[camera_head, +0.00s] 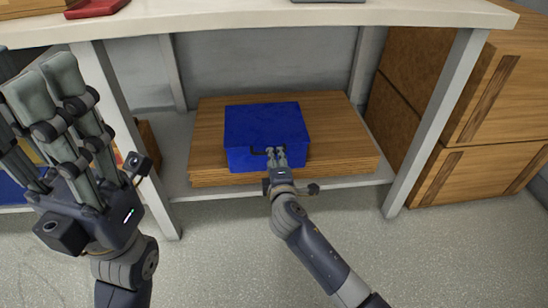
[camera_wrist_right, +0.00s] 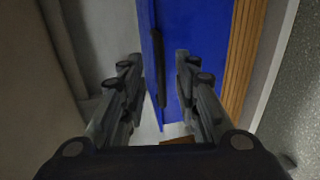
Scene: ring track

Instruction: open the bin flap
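The blue bin (camera_head: 262,122) sits on a wooden board on the low shelf under the table. Its front face carries the flap (camera_head: 240,160), which looks closed, with a dark bar handle (camera_head: 258,151). My right gripper (camera_head: 275,152) is at the front of the bin, by the right end of the handle, and covers part of the face. In the right wrist view, the two fingers stand apart with the dark handle (camera_wrist_right: 159,67) and blue face between them, not visibly clamped. My left gripper (camera_head: 45,85) is raised at the left, fingers apart, empty and away from the bin.
The wooden board (camera_head: 345,150) lies on the pale shelf. Table legs (camera_head: 437,120) stand on both sides, and the tabletop (camera_head: 230,17) overhangs the bin. Wooden boxes (camera_head: 480,175) are stacked at the right. The floor in front is clear.

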